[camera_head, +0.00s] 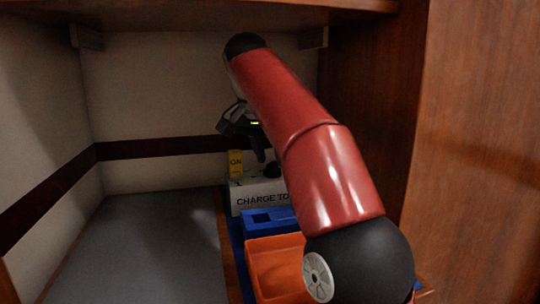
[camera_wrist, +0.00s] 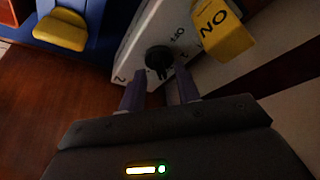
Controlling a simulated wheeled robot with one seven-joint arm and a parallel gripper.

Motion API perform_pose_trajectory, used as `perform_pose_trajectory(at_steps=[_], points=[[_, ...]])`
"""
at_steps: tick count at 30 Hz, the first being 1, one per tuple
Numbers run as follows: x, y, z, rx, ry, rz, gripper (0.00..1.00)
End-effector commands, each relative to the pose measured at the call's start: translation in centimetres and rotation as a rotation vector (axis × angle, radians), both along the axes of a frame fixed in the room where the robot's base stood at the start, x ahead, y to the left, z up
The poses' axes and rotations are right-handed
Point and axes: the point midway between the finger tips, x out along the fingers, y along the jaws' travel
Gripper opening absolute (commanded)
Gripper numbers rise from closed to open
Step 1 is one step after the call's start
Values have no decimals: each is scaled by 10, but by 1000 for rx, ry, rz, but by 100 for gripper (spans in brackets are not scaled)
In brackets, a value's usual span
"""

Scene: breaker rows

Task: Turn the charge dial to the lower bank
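The charge dial is a black knob (camera_wrist: 158,58) on a white panel (camera_wrist: 137,38) in the wrist view. Around it are an "OFF" mark at one side and a mark like a "2" at the other. In the head view the white box (camera_head: 250,207) reads "CHARGE TO", and the knob (camera_head: 272,170) is partly hidden by my arm. My gripper (camera_wrist: 158,84) is open, its two fingers apart and empty, with the knob just beyond the gap between them. Contact cannot be told. The gripper (camera_head: 261,150) hangs above the box in the head view.
A yellow "ON" block (camera_head: 235,163) stands beside the knob. A blue tray (camera_head: 257,218) and an orange bin (camera_head: 262,249) sit in front of the box. The grey surface (camera_head: 150,245) at left is bare.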

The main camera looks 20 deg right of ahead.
Motion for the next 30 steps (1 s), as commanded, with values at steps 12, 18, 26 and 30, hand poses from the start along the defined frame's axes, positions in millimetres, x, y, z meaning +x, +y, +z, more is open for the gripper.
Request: perform_pose_trajectory(at_steps=[12, 18, 26, 30], points=[[2, -2, -10, 2, 0, -1, 33], [2, -2, -10, 1, 0, 0, 13], [2, -2, -10, 1, 0, -4, 0], [4, 0, -10, 2, 3, -92, 0]])
